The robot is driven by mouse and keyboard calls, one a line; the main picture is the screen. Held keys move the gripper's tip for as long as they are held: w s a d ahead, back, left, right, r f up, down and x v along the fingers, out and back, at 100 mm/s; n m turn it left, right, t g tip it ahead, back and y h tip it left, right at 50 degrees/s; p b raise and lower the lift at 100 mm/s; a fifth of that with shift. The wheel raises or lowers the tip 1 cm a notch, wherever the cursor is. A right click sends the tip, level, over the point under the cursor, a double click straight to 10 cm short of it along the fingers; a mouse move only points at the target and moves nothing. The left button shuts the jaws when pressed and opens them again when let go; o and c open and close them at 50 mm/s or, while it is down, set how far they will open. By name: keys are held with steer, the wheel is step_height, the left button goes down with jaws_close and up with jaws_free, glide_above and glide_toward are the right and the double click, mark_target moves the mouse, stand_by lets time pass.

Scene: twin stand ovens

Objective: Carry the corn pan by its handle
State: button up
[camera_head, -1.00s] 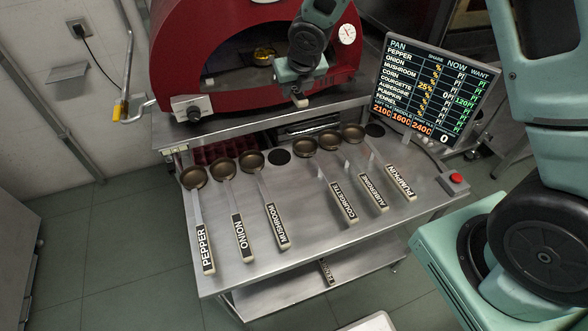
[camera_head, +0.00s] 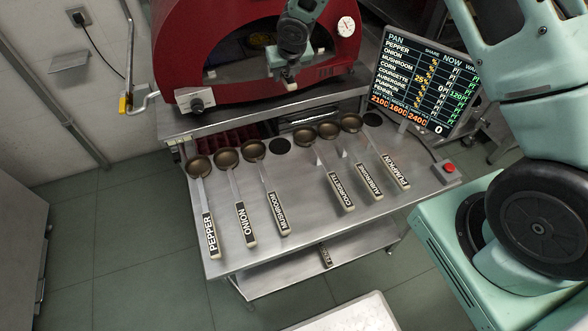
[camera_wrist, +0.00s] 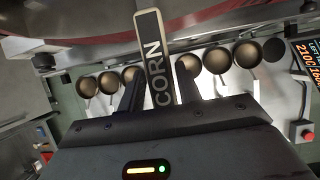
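The corn pan's handle, with its black label reading CORN (camera_wrist: 155,65), stands between the two fingers of my gripper (camera_wrist: 160,92) in the wrist view. The fingers appear shut on it. In the head view my gripper (camera_head: 289,82) is in front of the red oven's mouth, above the back of the steel table. A small pale piece of the handle shows below it. The bowl of the corn pan is hidden in both views.
The red oven (camera_head: 190,50) stands behind the steel table (camera_head: 310,225). Several labelled pans lie on the table, among them the mushroom pan (camera_head: 254,150) and the courgette pan (camera_head: 305,136). A dark empty round spot (camera_head: 279,147) lies between these two. A screen (camera_head: 425,80) stands at right.

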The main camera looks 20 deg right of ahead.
steer(key=shift+o, duration=1.2)
